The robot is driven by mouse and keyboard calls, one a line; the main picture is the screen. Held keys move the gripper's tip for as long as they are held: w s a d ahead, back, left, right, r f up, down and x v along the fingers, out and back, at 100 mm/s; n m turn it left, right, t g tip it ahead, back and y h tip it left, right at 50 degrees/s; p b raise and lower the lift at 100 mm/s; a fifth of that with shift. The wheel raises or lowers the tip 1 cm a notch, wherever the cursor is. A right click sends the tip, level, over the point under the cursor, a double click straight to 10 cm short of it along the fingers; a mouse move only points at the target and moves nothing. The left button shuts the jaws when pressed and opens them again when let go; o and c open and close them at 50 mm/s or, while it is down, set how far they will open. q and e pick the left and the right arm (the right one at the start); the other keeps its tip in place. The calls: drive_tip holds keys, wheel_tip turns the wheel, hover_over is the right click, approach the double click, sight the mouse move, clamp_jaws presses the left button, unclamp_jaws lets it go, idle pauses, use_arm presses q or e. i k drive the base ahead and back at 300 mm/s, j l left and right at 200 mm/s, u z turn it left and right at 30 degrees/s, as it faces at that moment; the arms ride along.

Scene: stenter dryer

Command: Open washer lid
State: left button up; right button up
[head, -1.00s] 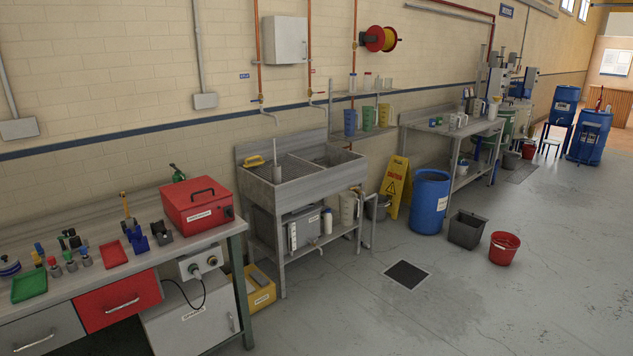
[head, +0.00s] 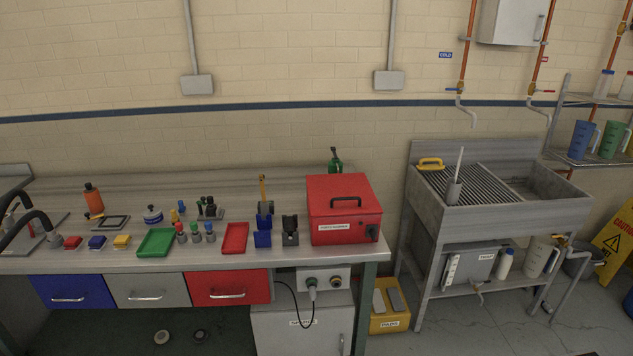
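A red box-shaped unit (head: 342,222), which looks like the washer, stands at the right end of the workbench (head: 290,188). Its red lid (head: 338,191) is shut and has a dark handle (head: 346,200) on top. The front carries a white label, too small to read surely, and a dark knob or latch (head: 372,231) at its right. Neither of my grippers is in view.
Trays, small bottles and blue and black holders stand on the bench left of the red unit. A green bottle (head: 335,160) stands behind it. Drawers (head: 230,287) lie below. A sink (head: 490,205) stands to the right, past a floor gap with a yellow bin (head: 389,308).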

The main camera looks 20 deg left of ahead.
sight(335, 195)
drive_tip(key=i+l+u, duration=0.2)
drive_tip(key=u, duration=0.2)
drive_tip(key=i+l+u, duration=0.25)
drive_tip(key=u, duration=0.15)
drive_tip(key=i+l+u, duration=0.25)
drive_tip(key=u, duration=0.15)
drive_tip(key=i+l+u, duration=0.15)
drive_tip(key=l+u, duration=0.65)
drive_tip(key=i+l, duration=0.05)
drive_tip(key=l, duration=0.05)
